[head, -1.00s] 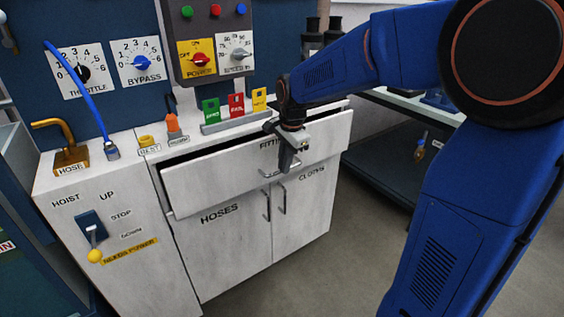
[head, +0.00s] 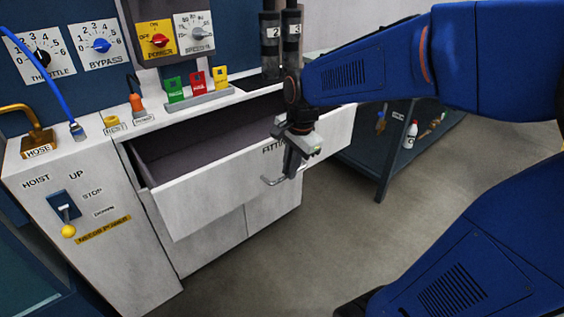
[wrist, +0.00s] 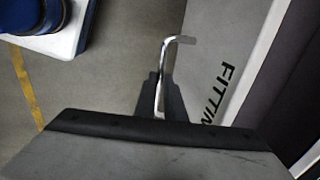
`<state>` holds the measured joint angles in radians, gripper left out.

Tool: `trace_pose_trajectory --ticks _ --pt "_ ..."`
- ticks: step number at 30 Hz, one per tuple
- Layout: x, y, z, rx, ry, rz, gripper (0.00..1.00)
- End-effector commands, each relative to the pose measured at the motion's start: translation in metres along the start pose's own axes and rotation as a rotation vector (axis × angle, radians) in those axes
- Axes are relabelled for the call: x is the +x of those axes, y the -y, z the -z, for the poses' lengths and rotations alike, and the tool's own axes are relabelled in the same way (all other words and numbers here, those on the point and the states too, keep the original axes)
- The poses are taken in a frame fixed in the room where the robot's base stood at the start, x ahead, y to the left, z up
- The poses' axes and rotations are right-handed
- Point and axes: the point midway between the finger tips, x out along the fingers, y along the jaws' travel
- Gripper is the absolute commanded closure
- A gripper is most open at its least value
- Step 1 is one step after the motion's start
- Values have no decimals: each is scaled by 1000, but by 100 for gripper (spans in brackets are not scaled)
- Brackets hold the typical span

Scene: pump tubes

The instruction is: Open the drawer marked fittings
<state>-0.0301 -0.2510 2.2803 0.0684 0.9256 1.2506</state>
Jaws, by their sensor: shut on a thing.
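The white drawer marked FITTINGS (head: 225,185) is pulled well out of the cabinet in the head view, and its grey inside shows empty where visible. Its label is partly hidden behind my gripper (head: 292,172). My gripper is shut on the drawer's metal bar handle (head: 270,181). In the wrist view the handle (wrist: 168,62) runs between the dark fingers (wrist: 160,98), with the drawer front (wrist: 222,60) and part of its lettering to the right.
Below the drawer are cabinet doors (head: 215,243). The white hoist panel (head: 100,215) with a yellow-knobbed lever stands at left. A dark shelf (head: 400,150) with a white bottle (head: 411,134) is at right. The floor (head: 300,250) before the cabinet is clear.

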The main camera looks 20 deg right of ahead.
Motion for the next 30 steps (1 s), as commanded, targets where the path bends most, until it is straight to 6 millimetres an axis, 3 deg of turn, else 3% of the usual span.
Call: trace_pose_trajectory --ticks 15,16,18,30 --pt "-2 -6 0 0 0 2 100" --pt "-2 -6 0 0 -1 2 84" --pt "-2 -6 0 0 0 2 72" --pt "-8 -6 0 0 -1 3 72"
